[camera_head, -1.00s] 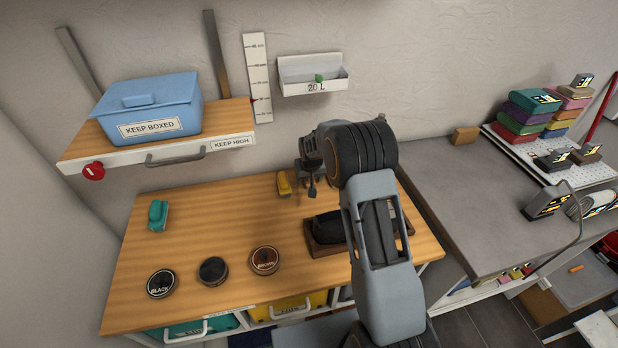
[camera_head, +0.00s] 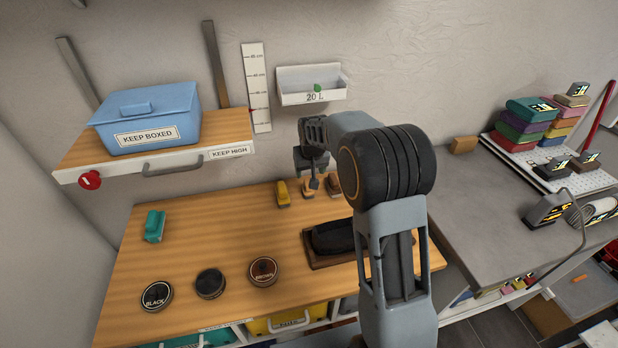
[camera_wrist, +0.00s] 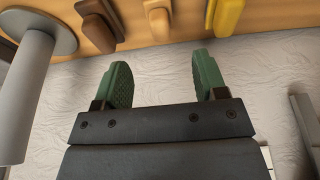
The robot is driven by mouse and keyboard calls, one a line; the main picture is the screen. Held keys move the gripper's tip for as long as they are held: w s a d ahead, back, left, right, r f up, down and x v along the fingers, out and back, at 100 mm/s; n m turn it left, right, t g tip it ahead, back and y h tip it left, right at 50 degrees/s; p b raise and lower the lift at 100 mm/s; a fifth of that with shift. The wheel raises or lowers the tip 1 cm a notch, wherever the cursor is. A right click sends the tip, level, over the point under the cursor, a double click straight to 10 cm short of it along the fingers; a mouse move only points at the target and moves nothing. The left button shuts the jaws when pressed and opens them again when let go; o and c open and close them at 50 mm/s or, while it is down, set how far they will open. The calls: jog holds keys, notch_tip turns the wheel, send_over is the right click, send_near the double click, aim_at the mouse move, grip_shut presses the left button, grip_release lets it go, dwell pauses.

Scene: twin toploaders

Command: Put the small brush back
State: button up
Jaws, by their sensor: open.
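Several brush-like blocks lie on the wooden bench near the wall: a yellow one (camera_head: 283,194), a tan one (camera_head: 308,188) and a dark brown one (camera_head: 334,185). In the wrist view the dark brown one (camera_wrist: 98,24), the tan one (camera_wrist: 157,22) and the yellow one (camera_wrist: 229,15) show along the top edge. A teal block (camera_head: 154,226) stands alone at the bench's left. I cannot tell which is the small brush. My gripper (camera_wrist: 160,82) has its green fingers apart with nothing between them. In the head view it hangs near the tan block, its tips hard to make out.
Three round tins, one a black tin (camera_head: 157,295), stand along the wooden bench's (camera_head: 215,235) front. A dark object lies on a brown tray (camera_head: 320,264), partly behind my arm. A shelf (camera_head: 105,165) with a blue box (camera_head: 148,118) overhangs the left. A white wall bin (camera_head: 311,85) hangs above.

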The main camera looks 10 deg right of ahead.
jog(key=s+r, duration=0.5)
jog(key=s, duration=0.4)
jog(key=s+r, duration=0.5)
jog(key=s, duration=0.5)
jog(key=s+f+t, duration=0.1)
jog(key=s, duration=0.8)
jog(key=shift+s+f, duration=0.15)
jog(key=shift+f, duration=0.1)
